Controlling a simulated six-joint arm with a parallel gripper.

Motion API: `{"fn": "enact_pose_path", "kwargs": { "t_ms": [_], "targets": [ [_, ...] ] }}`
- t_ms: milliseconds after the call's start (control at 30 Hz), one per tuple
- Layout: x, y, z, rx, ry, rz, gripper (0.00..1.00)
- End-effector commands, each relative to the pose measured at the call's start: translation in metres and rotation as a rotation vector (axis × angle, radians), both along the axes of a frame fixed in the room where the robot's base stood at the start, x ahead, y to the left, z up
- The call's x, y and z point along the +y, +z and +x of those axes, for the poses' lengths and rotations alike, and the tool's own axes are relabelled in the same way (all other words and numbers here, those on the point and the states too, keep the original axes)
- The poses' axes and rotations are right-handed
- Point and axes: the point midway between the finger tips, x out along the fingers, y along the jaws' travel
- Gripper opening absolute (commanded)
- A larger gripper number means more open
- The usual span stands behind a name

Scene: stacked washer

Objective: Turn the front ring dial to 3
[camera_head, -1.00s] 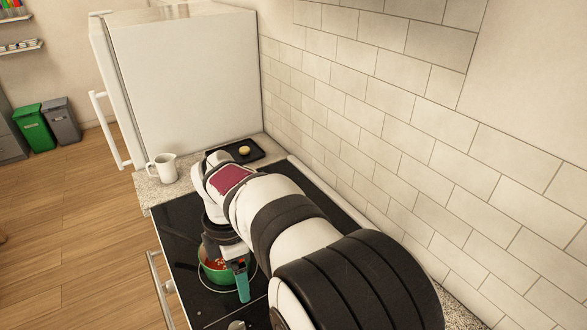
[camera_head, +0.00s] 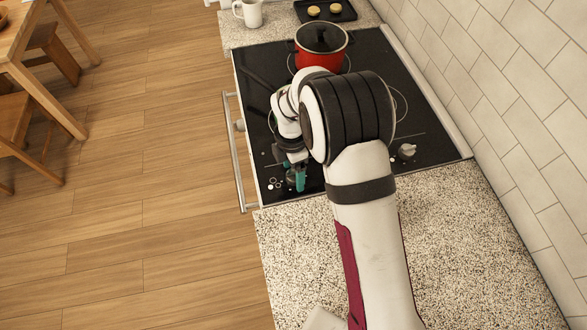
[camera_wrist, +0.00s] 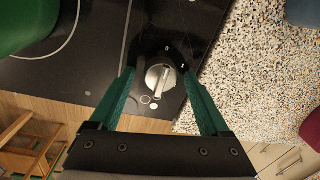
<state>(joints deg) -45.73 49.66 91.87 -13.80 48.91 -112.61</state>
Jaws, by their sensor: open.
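A silver dial (camera_wrist: 160,79) sits on the black stovetop in the wrist view, with a 0 above it and what looks like a 1 at its upper right. Small ring marks are printed just below it. My gripper (camera_wrist: 159,73) is open, with one teal finger on each side of the dial; I cannot tell whether they touch it. Its exact pointer setting is too small to read. In the head view my gripper (camera_head: 298,178) is low over the front near corner of the stovetop, and it hides the dial there.
Another knob (camera_head: 405,151) stands on the stovetop to the right. A red pot with a dark lid (camera_head: 320,45) is at the back. A green pot (camera_wrist: 25,22) shows at the wrist view's upper left. The granite counter (camera_head: 470,250) at the near side is clear.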

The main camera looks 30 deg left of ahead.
Motion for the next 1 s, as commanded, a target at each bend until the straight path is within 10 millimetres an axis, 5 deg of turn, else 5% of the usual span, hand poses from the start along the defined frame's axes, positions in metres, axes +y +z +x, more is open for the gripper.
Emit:
{"fn": "enact_pose_path", "kwargs": {
  "t_ms": [200, 667, 1000],
  "targets": [
    [-0.0002, -0.0003, 0.0000, 0.000, 0.000, 0.000, 0.81],
    [-0.0001, 0.0001, 0.0000, 0.000, 0.000, 0.000, 0.00],
    [-0.0002, 0.0002, 0.0001, 0.001, -0.055, -0.001, 0.00]
  ]
}}
